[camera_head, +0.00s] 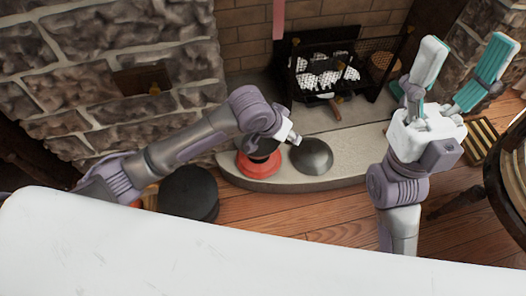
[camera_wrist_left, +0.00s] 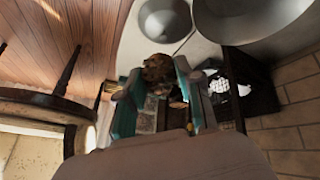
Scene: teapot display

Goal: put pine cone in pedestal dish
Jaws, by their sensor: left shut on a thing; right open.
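My left gripper (camera_head: 291,137) reaches over the stone hearth; its fingers are mostly hidden in the head view. In the left wrist view its teal fingers (camera_wrist_left: 158,78) are shut on a brown pine cone (camera_wrist_left: 157,67). The cone is hidden in the head view. A grey round dish-like thing (camera_wrist_left: 165,20) lies just beyond the cone in the wrist view, with a larger grey round form (camera_wrist_left: 255,18) to its right. I cannot tell which is the pedestal dish. A dark grey round thing (camera_head: 312,155) rests on the hearth near the left gripper. My right gripper (camera_head: 461,75) is open and empty.
A red pot-like thing (camera_head: 259,165) stands on the hearth beside the left gripper. A dark round stool or pot (camera_head: 188,193) stands on the floor. A fire grate (camera_head: 330,75) is behind. A wooden chair (camera_wrist_left: 45,105) is left in the wrist view. The wooden floor (camera_head: 285,215) has free room.

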